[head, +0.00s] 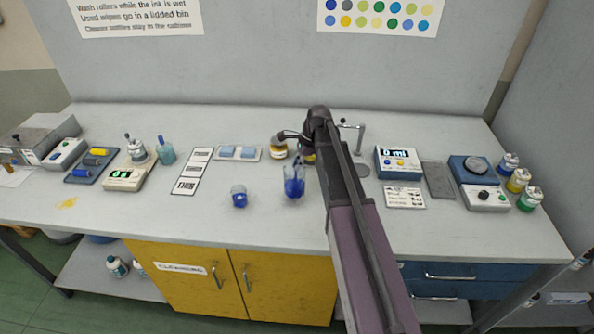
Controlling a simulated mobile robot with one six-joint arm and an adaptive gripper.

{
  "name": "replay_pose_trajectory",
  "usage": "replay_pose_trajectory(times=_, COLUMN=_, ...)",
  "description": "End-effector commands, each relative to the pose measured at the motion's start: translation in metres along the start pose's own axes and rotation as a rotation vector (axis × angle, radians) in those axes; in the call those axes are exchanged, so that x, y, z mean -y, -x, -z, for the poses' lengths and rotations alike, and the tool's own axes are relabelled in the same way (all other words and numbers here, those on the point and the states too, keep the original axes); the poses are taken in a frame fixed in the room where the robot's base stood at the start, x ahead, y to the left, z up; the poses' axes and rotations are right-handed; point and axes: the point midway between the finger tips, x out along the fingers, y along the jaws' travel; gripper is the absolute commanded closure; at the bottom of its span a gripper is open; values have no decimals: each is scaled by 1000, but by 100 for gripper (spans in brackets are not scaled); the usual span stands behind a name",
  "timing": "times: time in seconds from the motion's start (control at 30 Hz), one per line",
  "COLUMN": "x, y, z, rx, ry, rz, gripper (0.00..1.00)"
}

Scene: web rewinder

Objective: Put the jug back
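A clear jug (293,184) with blue liquid stands on the grey bench near the middle, just left of my arm. A smaller clear cup (239,198) with blue liquid stands to its left, nearer the front edge. My gripper (287,136) is small and dark at the end of my arm, above and behind the jug, close to an amber jar (278,150). I cannot make out its fingers clearly, nor whether it touches the jar. Part of another amber thing (309,156) shows beside my arm, which hides the rest.
A scale (123,179) and bottles stand left. A label board (192,170) and a tray with blue pads (238,153) lie left of centre. A tap (358,138), a "0 ml" display unit (397,162) and ink jars (518,181) stand right. The front middle bench is mostly clear.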

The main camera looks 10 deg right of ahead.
Motion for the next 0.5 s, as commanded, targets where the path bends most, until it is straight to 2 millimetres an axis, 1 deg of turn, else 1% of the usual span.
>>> replay_pose_trajectory(times=0.17, x=1, y=0, z=0, rx=0, ry=0, rz=0, gripper=100)
replay_pose_trajectory(times=0.27, x=6, y=0, z=1, rx=0, ry=0, rz=0, gripper=100)
replay_pose_trajectory(times=0.37, x=16, y=1, z=4, rx=0, ry=0, rz=0, gripper=100)
replay_pose_trajectory(times=0.5, x=14, y=-13, z=9, rx=0, ry=0, rz=0, gripper=100)
